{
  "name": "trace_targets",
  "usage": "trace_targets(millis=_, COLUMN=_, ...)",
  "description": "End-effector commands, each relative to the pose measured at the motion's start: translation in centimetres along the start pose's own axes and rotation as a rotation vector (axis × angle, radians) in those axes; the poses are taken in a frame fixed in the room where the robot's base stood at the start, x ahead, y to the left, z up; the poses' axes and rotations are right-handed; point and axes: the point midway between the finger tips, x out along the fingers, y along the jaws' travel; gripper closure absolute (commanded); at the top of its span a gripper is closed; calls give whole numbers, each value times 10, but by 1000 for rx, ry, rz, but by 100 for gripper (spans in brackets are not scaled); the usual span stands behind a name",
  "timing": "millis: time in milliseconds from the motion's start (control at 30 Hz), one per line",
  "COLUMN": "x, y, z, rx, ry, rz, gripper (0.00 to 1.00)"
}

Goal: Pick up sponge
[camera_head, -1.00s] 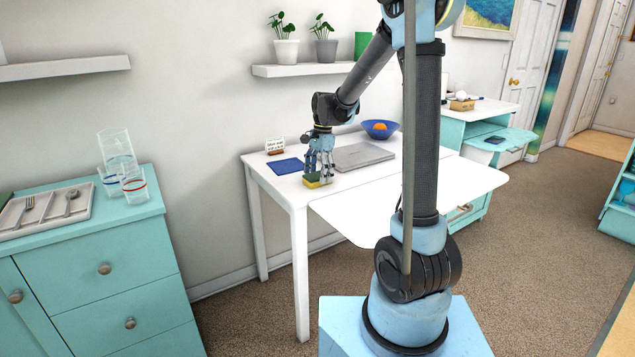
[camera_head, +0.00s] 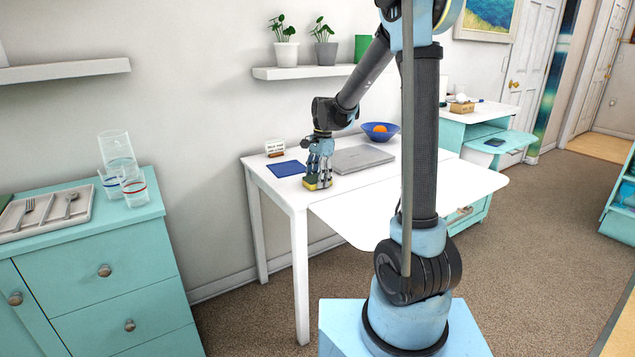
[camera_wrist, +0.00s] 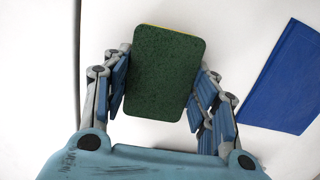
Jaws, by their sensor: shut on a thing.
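The sponge (camera_wrist: 163,75) has a dark green face towards the wrist camera and a thin yellow edge. In the head view the sponge (camera_head: 318,184) is small and low, at the front left corner of the white table (camera_head: 420,196). My gripper (camera_wrist: 163,85) is shut on the sponge, with a finger along each side of it. In the head view my gripper (camera_head: 319,170) points down over the sponge. I cannot tell whether the sponge touches the tabletop.
A blue flat item (camera_head: 286,169) lies left of my gripper; a closed grey laptop (camera_head: 364,158) lies to the right. Behind are a small card (camera_head: 275,147) and a blue bowl (camera_head: 380,132) with an orange fruit. A teal cabinet (camera_head: 100,265) with glasses stands at left.

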Motion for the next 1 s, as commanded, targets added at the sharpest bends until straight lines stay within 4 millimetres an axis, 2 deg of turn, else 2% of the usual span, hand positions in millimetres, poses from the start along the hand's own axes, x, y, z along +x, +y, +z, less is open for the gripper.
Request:
trace_targets(millis=167, x=-17, y=1, z=2, rx=0, ry=0, rz=0, gripper=57)
trace_targets(millis=400, x=-58, y=0, z=7, rx=0, ry=0, rz=0, gripper=57)
trace_targets(millis=600, x=-86, y=0, z=10, rx=0, ry=0, rz=0, gripper=57)
trace_targets(millis=800, x=-97, y=0, z=12, rx=0, ry=0, rz=0, gripper=57)
trace_targets(millis=1000, x=-98, y=0, z=12, rx=1, ry=0, rz=0, gripper=57)
